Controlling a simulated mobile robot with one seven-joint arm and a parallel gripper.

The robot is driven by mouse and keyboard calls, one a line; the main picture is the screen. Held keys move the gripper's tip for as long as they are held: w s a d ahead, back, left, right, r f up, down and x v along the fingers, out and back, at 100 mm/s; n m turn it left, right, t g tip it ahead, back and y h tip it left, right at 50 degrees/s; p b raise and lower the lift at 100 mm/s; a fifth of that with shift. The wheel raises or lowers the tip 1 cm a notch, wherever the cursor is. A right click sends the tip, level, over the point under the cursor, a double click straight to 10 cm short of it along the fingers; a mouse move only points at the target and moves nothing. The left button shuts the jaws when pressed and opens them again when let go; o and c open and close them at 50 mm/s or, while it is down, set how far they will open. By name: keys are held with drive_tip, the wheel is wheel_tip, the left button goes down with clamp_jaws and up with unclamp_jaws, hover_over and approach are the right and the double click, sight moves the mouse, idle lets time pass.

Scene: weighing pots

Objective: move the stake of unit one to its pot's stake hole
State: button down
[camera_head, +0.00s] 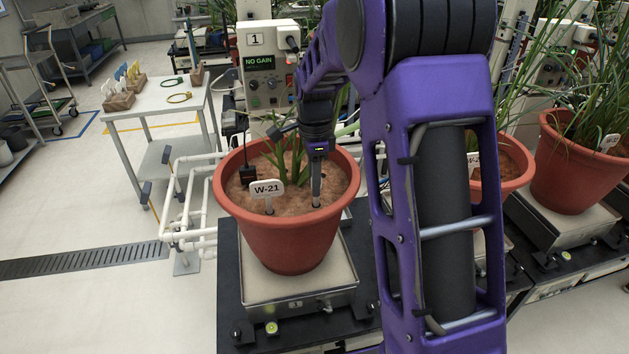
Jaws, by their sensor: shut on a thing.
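The pot of unit one (283,240) is a terracotta pot of brown soil with a green plant, standing on a scale. My gripper (318,150) points down over the right part of this pot and is shut on the stake (316,186), a slim grey upright piece. The stake's lower end meets a small dark spot in the soil, which looks like the stake hole (316,206). I cannot tell how deep it sits. A pale green tube (347,130) shows beside the gripper. My arm hides much of the area to the right.
A white tag "W-21" (267,189) stands in the soil left of the stake. A black probe (247,173) is at the pot's left side. The unit one box (267,75) reads "NO GAIN". A side table (155,100) and white pipes (185,215) stand left; another pot (580,165) stands right.

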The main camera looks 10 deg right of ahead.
drive_tip(key=shift+r+p, duration=0.9)
drive_tip(key=shift+r, duration=0.3)
drive_tip(key=shift+r+p, duration=1.85)
drive_tip(key=shift+r, duration=1.65)
